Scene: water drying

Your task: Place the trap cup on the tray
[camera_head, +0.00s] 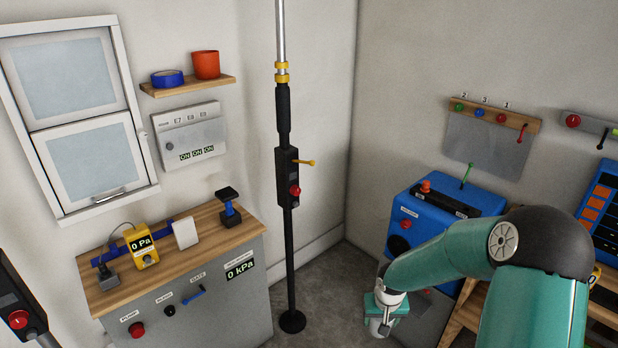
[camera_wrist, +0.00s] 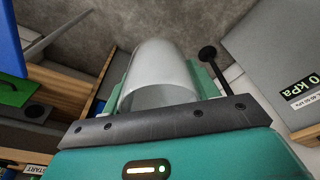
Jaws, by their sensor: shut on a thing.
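The trap cup (camera_wrist: 158,75) is a pale grey, translucent cylinder between the two teal fingers of my gripper (camera_wrist: 160,88) in the wrist view. The fingers press on its sides, and its far end points away from my wrist. In the head view my gripper (camera_head: 384,309) hangs low in front of the blue machine, with a pale part of the cup (camera_head: 377,327) showing below it. I cannot pick out a tray in either view.
The blue machine (camera_head: 425,212) stands close beside my arm, with a wooden rack at its right. A black floor pole (camera_head: 288,235) stands left of my gripper. A grey bench (camera_head: 205,307) with a wooden top, carrying several devices, is further left. Grey floor lies between.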

